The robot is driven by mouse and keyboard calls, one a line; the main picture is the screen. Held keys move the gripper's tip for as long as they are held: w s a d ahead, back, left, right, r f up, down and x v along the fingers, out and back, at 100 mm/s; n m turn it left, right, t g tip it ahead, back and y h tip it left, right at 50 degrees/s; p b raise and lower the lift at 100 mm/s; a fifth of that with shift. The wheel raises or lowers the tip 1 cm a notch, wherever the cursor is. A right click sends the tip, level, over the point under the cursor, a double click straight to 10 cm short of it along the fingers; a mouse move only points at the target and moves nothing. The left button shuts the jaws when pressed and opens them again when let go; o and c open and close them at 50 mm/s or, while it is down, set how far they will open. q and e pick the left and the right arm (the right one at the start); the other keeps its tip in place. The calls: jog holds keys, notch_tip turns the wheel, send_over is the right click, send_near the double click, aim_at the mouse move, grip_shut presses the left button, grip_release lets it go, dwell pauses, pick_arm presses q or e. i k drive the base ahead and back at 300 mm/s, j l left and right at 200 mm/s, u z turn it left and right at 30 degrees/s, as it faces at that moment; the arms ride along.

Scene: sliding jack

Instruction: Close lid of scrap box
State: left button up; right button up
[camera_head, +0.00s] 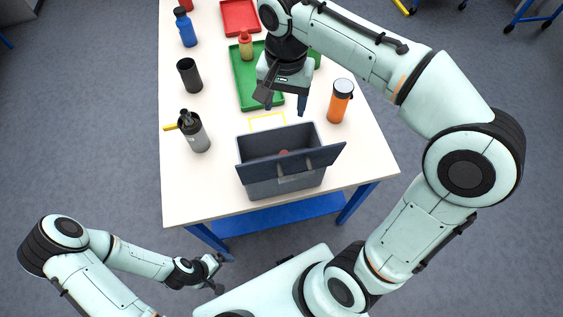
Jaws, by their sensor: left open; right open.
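The scrap box (258,188) is a grey open-topped box near the front edge of the white table. Its dark grey lid (318,160) stands raised along the box's near side, so the box is open. A small reddish item shows inside, partly hidden by the lid. My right gripper (286,104) hangs open and empty above the table, beyond the box. Its fingers point down over the green tray's right edge. My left gripper (215,275) is low at the left, off the table's front edge, apart from the box.
An orange bottle (338,106) stands right of my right gripper. A grey bottle (196,134), a black cup (189,75) and a blue bottle (185,30) line the left side. A green tray (245,88) and red tray (238,14) lie behind. The table's front left is clear.

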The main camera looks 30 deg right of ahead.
aim_at(297, 165)
jog(key=k, duration=1)
